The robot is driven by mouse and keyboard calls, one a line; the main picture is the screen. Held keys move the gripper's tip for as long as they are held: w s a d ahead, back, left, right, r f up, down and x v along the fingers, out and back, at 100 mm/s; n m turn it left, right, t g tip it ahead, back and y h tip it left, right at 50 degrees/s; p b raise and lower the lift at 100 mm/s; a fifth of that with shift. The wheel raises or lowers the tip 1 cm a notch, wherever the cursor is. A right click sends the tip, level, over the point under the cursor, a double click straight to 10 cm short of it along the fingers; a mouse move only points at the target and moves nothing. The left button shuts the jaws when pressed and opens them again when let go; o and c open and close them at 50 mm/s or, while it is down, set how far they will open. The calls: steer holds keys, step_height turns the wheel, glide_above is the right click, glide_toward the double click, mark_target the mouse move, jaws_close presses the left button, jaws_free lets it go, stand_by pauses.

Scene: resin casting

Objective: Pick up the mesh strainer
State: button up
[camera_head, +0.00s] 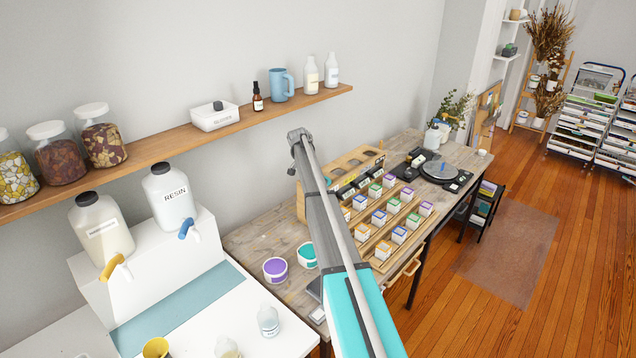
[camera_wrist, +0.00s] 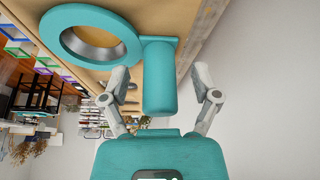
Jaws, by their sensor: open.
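My gripper (camera_wrist: 160,88) is open, with one grey finger on each side of the handle. Gaps show between the handle and both fingers, and I cannot make out any contact. In the head view I cannot pick out the strainer or my gripper's fingers; my arm covers part of the bench there.
A wooden workbench (camera_head: 290,228) carries a rack of small labelled boxes (camera_head: 378,217), a purple-lidded tub (camera_head: 275,268) and a teal-lidded tub (camera_head: 307,254). A wall shelf (camera_head: 170,147) with jars and bottles runs above. Resin dispensers (camera_head: 168,195) stand left.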

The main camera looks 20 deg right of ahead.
jaws_close()
steer(key=shift+r, duration=0.15)
stand_by(0.4)
step_height(320, 180, up, 3)
steer(key=p, duration=0.3)
steer(key=s+a+r+p, duration=0.3)
steer(key=s+r+p, duration=0.6)
steer(key=s, duration=0.4)
steer(key=shift+s+a+r+p, duration=0.25)
steer(key=shift+a+r+p, duration=0.15)
steer(key=shift+p, duration=0.1)
steer(key=shift+d+f, duration=0.1)
